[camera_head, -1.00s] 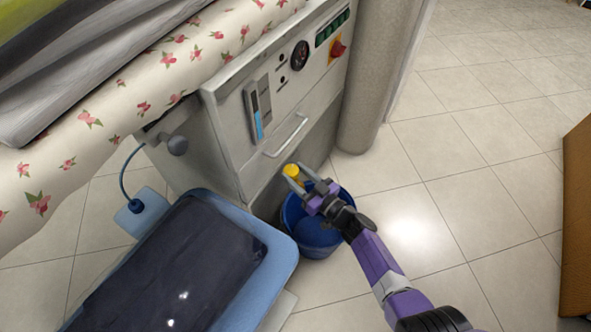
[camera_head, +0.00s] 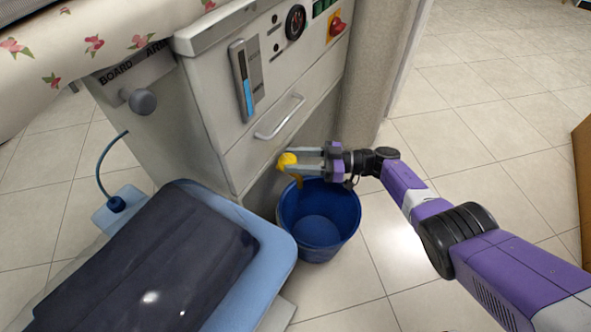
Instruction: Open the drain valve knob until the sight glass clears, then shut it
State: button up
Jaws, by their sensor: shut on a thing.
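The yellow drain valve knob (camera_head: 286,161) sits low on the front of the grey machine, below the drawer handle. A short yellow-brown spout hangs under it, over the bucket. My gripper (camera_head: 292,160) reaches in from the right and is shut on the knob, its fingers level in the picture. The sight glass (camera_head: 245,86) is a tall narrow window on the machine's front panel. Blue liquid fills its lower part and the upper part is dark. A blue bucket (camera_head: 318,228) stands on the floor under the knob; its inside looks plain blue.
A blue-edged board with dark folded cloth (camera_head: 150,270) fills the lower left. A drawer handle (camera_head: 280,117) sticks out above my gripper. A red switch (camera_head: 337,26) and a gauge (camera_head: 295,22) are higher up. The tiled floor to the right is clear, up to a brown box (camera_head: 582,190).

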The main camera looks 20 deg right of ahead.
jog(key=shift+w+n+g+y+b, duration=0.1)
jog(key=shift+n+g+y+b, duration=0.4)
jog(key=shift+g+b, duration=0.55)
jog(key=o, duration=1.1)
jog(key=shift+a, duration=0.1)
jog(key=shift+c, duration=0.2)
jog(key=b+v, duration=0.1)
jog(key=v, duration=0.6)
jog(key=shift+d, duration=0.4)
